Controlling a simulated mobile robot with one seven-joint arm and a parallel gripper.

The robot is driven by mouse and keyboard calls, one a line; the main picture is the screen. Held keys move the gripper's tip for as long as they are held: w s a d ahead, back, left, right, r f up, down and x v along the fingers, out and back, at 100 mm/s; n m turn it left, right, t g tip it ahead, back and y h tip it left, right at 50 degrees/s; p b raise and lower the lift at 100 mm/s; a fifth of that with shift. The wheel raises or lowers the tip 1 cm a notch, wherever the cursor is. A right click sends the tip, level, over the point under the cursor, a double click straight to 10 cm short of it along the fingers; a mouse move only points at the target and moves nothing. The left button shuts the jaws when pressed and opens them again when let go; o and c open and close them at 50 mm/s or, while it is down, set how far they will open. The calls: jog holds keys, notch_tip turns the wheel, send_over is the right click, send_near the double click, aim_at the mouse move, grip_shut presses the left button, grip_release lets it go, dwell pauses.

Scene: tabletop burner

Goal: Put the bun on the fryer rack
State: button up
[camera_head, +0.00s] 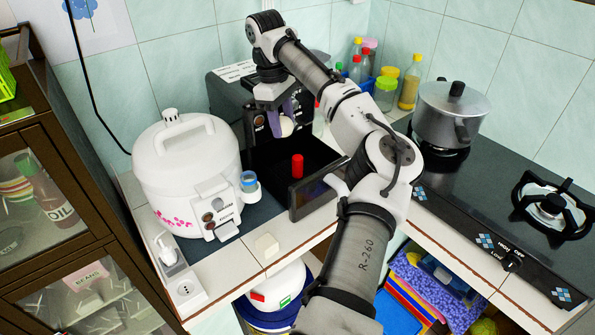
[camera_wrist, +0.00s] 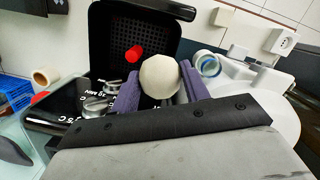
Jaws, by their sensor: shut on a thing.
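The bun (camera_wrist: 160,77) is a pale, round piece; it also shows in the head view (camera_head: 286,127). My gripper (camera_head: 281,118) is shut on it, with a purple finger on each side, as the wrist view shows (camera_wrist: 160,88). The black fryer (camera_head: 250,95) is open at the front, its door panel (camera_head: 322,190) out over the counter edge. The dark perforated fryer rack (camera_wrist: 112,28) shows in the wrist view, with a red cylinder (camera_wrist: 134,53) on it. The bun is held above the rack, apart from it in the head view.
A white cooker (camera_head: 185,165) stands left of the fryer. A blue-and-white roll (camera_head: 250,186) is beside it. Bottles (camera_head: 410,83) stand behind my arm. A pot (camera_head: 450,115) sits on the stove at right. The rack around the red cylinder (camera_head: 297,166) looks clear.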

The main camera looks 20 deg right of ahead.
jog(key=d+f, duration=0.1)
jog(key=d, duration=0.6)
jog(key=shift+m, duration=0.4)
notch_tip(320, 180, down, 14)
jog(key=p, duration=0.3)
jog(key=shift+f, duration=0.25)
jog(key=shift+f+p, duration=0.6)
jog(key=shift+f, duration=1.8)
jog(key=shift+f, duration=0.1)
jog(key=o, duration=1.2)
jog(key=shift+c, duration=0.2)
notch_tip(320, 180, up, 12)
jog(key=w+a+b, duration=0.1)
jog(key=b, duration=0.3)
jog(key=shift+w, duration=0.25)
